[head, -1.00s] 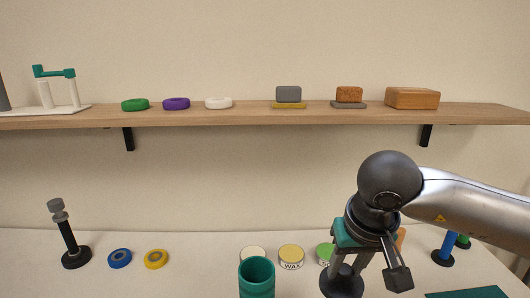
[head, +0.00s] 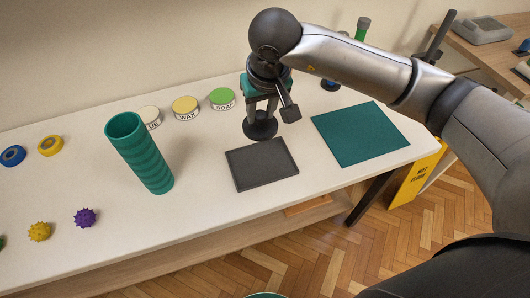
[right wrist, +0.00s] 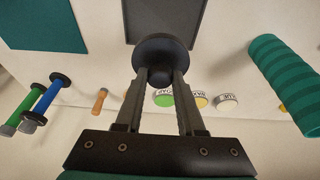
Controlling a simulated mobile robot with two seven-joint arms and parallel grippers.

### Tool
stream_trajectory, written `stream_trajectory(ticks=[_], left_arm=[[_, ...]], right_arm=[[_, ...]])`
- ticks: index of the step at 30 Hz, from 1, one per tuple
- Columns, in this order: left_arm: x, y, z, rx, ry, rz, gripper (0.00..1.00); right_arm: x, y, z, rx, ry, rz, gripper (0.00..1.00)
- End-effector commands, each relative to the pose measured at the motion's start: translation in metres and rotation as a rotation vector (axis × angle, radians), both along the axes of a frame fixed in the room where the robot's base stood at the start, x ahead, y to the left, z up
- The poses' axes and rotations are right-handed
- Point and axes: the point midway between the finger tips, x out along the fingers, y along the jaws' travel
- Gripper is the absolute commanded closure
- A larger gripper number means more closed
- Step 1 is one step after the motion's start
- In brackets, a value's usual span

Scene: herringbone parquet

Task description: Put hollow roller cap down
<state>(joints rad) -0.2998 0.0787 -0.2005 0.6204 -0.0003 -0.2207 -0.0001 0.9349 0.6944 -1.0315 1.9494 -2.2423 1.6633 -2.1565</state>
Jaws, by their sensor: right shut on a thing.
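The cap, a black disc (head: 260,126) with a short stem, is held by my right gripper (head: 262,104). The right wrist view shows the fingers (right wrist: 160,80) shut on the cap's stem, with the disc (right wrist: 160,45) beyond the fingertips. In the head view the cap appears just behind the dark grey mat (head: 262,165); I cannot tell whether it touches the table. The hollow teal ribbed roller (head: 142,155) stands on end to the left, its open top uncovered. It also shows at the right of the right wrist view (right wrist: 285,85). My left gripper is not in view.
Labelled tins, white (head: 149,117), yellow (head: 185,107) and green (head: 222,98), stand behind the mat. A teal mat (head: 360,133) lies to its right. Spiky yellow (head: 39,231) and purple (head: 84,217) balls lie front left. The table's front edge is close to the grey mat.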

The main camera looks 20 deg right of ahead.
Motion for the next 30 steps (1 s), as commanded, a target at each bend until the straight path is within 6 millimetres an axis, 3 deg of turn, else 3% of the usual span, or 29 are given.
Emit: stream_trajectory(ticks=[3, 9, 17, 25, 30], left_arm=[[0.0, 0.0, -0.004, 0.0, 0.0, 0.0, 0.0], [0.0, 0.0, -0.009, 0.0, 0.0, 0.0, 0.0], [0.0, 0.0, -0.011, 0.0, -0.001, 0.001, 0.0], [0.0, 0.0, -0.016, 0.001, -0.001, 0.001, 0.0], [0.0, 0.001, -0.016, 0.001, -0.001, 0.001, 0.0]], right_arm=[[-0.002, 0.0, -0.036, 0.0, 0.007, -0.001, 1.0], [-0.001, 0.0, -0.083, 0.001, 0.003, -0.001, 1.0], [0.0, 0.0, -0.104, 0.001, -0.001, 0.0, 1.0], [-0.001, 0.0, -0.141, 0.001, 0.002, -0.001, 1.0], [0.0, 0.0, -0.143, 0.001, -0.002, 0.001, 1.0]])
